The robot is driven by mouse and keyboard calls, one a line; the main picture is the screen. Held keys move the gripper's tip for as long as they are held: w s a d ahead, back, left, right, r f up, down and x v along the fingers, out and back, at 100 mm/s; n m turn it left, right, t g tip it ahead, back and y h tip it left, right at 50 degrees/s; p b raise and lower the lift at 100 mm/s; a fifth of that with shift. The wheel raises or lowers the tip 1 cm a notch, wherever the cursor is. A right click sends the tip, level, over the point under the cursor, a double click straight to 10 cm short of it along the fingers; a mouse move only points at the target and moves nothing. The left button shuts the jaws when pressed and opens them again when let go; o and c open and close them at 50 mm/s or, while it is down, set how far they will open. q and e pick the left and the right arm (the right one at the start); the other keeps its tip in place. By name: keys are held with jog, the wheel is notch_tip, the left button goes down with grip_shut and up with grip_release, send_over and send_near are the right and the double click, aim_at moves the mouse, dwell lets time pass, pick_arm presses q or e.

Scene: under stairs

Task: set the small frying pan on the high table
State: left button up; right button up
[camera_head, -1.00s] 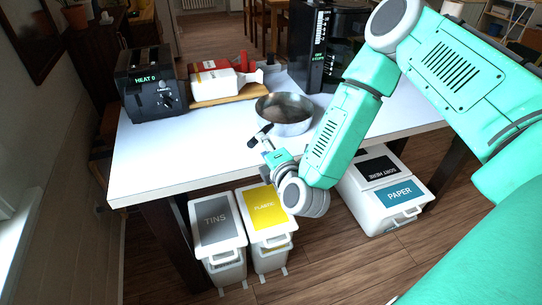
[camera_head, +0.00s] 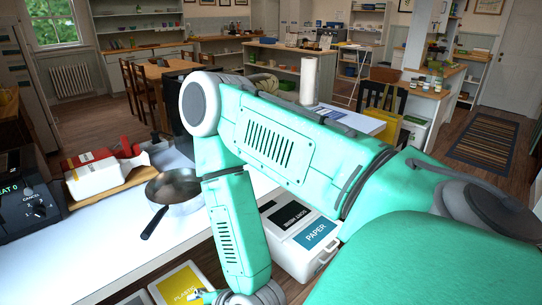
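The small frying pan (camera_head: 178,204), silver outside and dark inside, sits on the white worktop (camera_head: 75,262) at the left. Its black handle (camera_head: 155,222) points down-left toward the near edge. My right arm comes in from the right and bends down just right of the pan. My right gripper (camera_head: 203,296) is at the bottom edge, mostly cut off, below and apart from the pan handle; its fingers do not show clearly. My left gripper is out of view. Several tables stand in the room, including a white-topped one (camera_head: 352,120) behind my arm; which is the high table I cannot tell.
Bins labelled paper (camera_head: 315,236) and plastic (camera_head: 178,284) are below the worktop. A wooden table (camera_head: 178,68) with chairs and shelving are farther back.

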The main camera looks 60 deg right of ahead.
jog(key=s+d+f+m+g, duration=0.2)
jog(key=s+f+m+g, duration=0.1)
jog(key=s, duration=0.5)
jog(key=s+d+f+m+g+h, duration=0.1)
jog(key=s+d+f+m+g, duration=0.1)
jog(key=s+m+g, duration=0.3)
jog(key=s+f+m, duration=0.1)
jog(key=s+m, duration=0.2)
jog(key=s, duration=0.1)
jog(key=shift+s+g+h, duration=0.15)
jog(key=shift+g+h, duration=0.15)
